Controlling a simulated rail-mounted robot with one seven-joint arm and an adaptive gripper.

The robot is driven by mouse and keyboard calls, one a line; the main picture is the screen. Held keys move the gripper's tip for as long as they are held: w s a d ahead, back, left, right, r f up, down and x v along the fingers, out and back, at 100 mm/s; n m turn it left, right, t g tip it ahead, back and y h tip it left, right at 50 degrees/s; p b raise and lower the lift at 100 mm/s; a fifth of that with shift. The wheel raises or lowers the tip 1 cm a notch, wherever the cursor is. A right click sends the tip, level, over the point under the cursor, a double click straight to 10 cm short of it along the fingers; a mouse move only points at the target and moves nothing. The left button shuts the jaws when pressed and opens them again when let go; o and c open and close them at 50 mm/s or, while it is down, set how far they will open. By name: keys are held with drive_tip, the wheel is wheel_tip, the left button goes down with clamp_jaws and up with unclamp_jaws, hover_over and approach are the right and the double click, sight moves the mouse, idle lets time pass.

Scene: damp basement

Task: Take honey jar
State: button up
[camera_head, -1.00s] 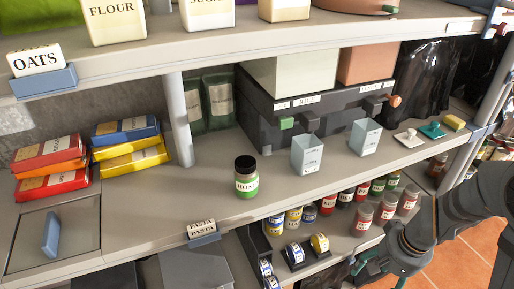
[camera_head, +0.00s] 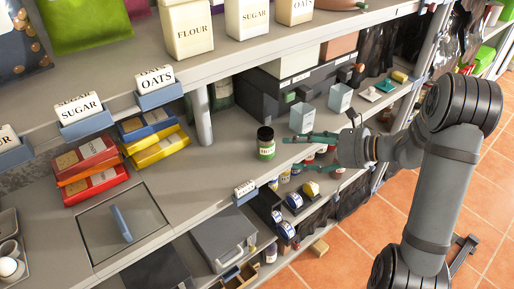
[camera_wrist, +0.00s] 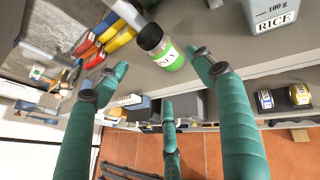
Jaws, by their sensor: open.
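The honey jar (camera_head: 266,148) has a dark lid and a green and white label. It stands upright on the middle shelf, near its front edge; in the wrist view it also shows (camera_wrist: 162,48). My gripper (camera_head: 290,153) has teal fingers spread wide open and empty. In the head view it is just to the right of the jar, its fingers pointing at it. In the wrist view my gripper (camera_wrist: 148,76) has the jar in front of it, between the spread fingers in the picture. I cannot tell the exact gap, but the fingers are not closed on the jar.
A pale blue container (camera_head: 302,118) and another (camera_head: 340,98) stand right of the jar. Small jars and tins fill the lower shelf. Shelf space just left of the jar is clear.

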sight(272, 145)
drive_tip(key=x, duration=0.3)
drive_tip(key=r+x, duration=0.1)
drive_tip(key=shift+a+f+p, duration=0.2)
drive_tip(key=shift+a+p, duration=0.1)
drive_tip(key=shift+a, duration=0.25)
drive_tip(key=shift+w+a+f, duration=0.25)
drive_tip(key=shift+w+a, duration=0.1)
drive_tip(key=p+x, duration=0.1)
drive_tip(key=x, duration=0.3)
drive_tip(key=shift+w+a+f+p, duration=0.15)
drive_tip(key=shift+a+p, duration=0.1)
drive_tip(key=shift+p, duration=0.1)
drive_tip(key=shift+c, duration=0.4)
drive_tip(key=c, duration=1.1)
